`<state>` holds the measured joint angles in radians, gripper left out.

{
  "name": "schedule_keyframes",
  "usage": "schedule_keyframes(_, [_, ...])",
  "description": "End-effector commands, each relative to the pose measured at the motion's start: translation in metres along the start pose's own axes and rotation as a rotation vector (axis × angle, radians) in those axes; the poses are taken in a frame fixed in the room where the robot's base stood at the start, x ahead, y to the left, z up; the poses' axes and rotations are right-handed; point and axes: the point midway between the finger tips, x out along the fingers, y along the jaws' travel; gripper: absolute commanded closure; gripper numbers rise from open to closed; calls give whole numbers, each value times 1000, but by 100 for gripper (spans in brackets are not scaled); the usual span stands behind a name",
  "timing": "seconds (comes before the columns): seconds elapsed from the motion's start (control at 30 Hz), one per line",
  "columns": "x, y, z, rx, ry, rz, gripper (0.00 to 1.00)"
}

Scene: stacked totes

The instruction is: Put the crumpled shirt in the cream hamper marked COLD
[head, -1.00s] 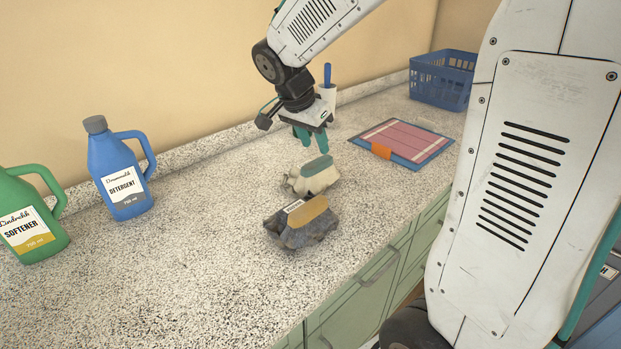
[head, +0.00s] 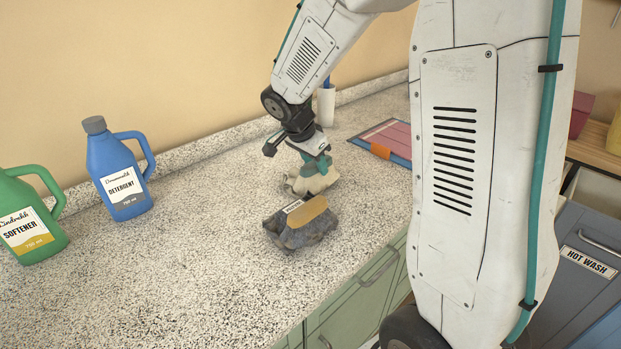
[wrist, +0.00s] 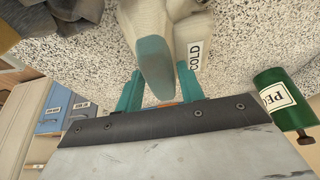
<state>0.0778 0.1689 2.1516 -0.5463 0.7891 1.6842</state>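The crumpled cream cloth, which I take for the shirt (head: 300,184), lies on the speckled counter. In the wrist view it (wrist: 190,28) has a teal ridge on top and a white tag reading COLD. My gripper (head: 318,166) is down at this cloth and hides most of its ridge in the head view. In the wrist view my two teal fingers (wrist: 158,80) stand apart on either side of the ridge, with a small gap showing on the right. I see no hamper marked COLD; a pale cream shape (wrist: 20,125) at the lower left shows no legible mark.
A crumpled grey cloth (head: 300,234) with a tan ridge lies close in front. Blue detergent (head: 120,172) and green softener (head: 30,220) bottles stand left. A folded pink item (head: 392,134) lies behind. A dark HOT WASH bin (head: 575,285) is at right. A green bottle (wrist: 275,95) shows at the wrist.

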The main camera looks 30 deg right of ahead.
Motion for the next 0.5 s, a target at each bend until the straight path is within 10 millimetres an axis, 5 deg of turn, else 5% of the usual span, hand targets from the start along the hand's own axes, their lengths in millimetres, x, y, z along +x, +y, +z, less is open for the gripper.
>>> schedule_keyframes(0.07, [0,0,0,0,0,0,67])
schedule_keyframes(0.2, [0,0,0,0,0,0,100])
schedule_keyframes(0.5, [-1,0,0,0,0,-1,100])
